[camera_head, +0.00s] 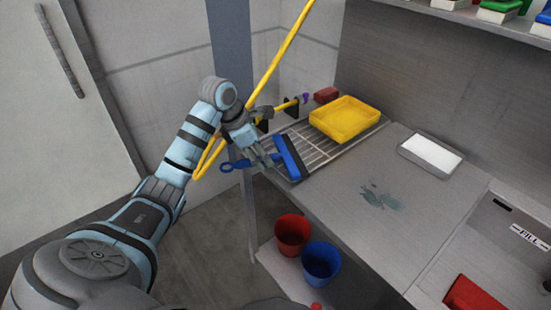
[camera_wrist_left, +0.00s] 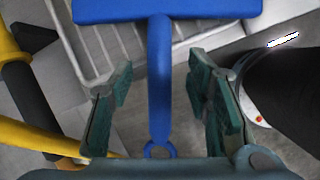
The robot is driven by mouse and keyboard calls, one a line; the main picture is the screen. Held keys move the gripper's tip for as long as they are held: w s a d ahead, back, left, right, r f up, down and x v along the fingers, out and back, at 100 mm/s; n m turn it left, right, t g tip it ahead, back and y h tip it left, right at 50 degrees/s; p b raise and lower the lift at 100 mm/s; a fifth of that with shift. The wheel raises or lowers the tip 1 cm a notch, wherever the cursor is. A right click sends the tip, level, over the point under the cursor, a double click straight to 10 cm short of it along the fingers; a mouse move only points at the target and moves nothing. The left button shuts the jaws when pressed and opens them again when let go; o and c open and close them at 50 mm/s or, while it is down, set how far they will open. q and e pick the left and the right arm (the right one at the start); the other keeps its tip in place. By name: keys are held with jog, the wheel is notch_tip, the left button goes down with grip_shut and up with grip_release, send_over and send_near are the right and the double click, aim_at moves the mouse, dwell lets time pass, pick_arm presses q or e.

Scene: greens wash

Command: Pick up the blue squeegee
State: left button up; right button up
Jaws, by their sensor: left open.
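The blue squeegee (camera_head: 288,158) lies at the left end of the counter, its head on the wire rack and its handle sticking out to the left past the edge, ending in a ring. My left gripper (camera_head: 262,156) is at the handle. In the left wrist view the squeegee's handle (camera_wrist_left: 160,85) runs between the two open fingers of my left gripper (camera_wrist_left: 160,105), with a gap on both sides. The squeegee's head (camera_wrist_left: 165,8) is at the top of that view. My right gripper is not in view.
A yellow tray (camera_head: 345,132) stands on the wire rack (camera_head: 318,150). A yellow hose (camera_head: 283,52) runs close behind my left gripper. A red bucket (camera_head: 292,232) and a blue bucket (camera_head: 321,262) stand below the counter. A white tray (camera_head: 430,154) lies farther right on the counter.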

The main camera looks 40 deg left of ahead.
pick_arm(q)
jog(key=shift+x, duration=0.8)
jog(key=shift+f, duration=0.2)
grip_shut()
